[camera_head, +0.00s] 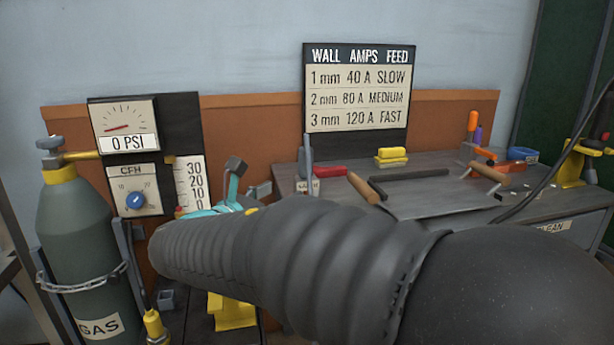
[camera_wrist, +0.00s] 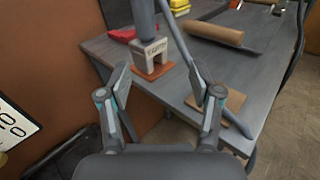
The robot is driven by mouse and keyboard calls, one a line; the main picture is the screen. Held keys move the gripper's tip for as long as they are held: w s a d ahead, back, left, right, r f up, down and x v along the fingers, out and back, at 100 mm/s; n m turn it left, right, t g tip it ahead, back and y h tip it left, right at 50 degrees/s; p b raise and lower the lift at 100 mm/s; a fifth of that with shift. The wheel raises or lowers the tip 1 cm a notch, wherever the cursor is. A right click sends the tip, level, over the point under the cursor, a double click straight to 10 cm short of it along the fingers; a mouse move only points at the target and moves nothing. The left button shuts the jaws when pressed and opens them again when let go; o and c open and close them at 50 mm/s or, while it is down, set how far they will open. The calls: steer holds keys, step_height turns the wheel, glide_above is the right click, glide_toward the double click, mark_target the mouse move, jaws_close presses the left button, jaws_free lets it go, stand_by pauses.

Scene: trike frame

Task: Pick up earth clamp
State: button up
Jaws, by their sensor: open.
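A grey block with a small dark-lettered label, apparently the earth clamp (camera_wrist: 152,53), stands on a small brown pad on the grey bench. A grey upright part rises from it, and a grey bar slants down to its right. In the head view the labelled item (camera_head: 308,186) is at the bench's left end, with a grey upright above it. My gripper (camera_wrist: 157,82) is open and empty in the wrist view. Its fingers are spread in front of the block and apart from it. In the head view my gripper (camera_head: 228,190) is partly hidden by my dark sleeved arm.
A red-handled item (camera_wrist: 121,34) and a brown roll (camera_wrist: 213,34) lie near the block. The bench (camera_head: 450,205) also holds yellow blocks (camera_head: 391,156) and tools. A gas cylinder (camera_head: 78,225) stands left. Open floor shows right of the bench in the wrist view.

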mark_target(302, 171)
steer(key=shift+n+t, duration=0.3)
steer(key=shift+n, duration=0.1)
steer(key=x, duration=0.2)
steer(key=a+x, duration=0.1)
steer(key=x, duration=0.4)
steer(key=shift+w+a+r, duration=0.1)
steer(key=shift+w+r, duration=0.05)
steer(key=shift+w, duration=0.45)
steer(key=shift+x, duration=3)
steer(key=shift+a+r, duration=0.1)
steer(key=shift+a, duration=0.1)
jaws_close()
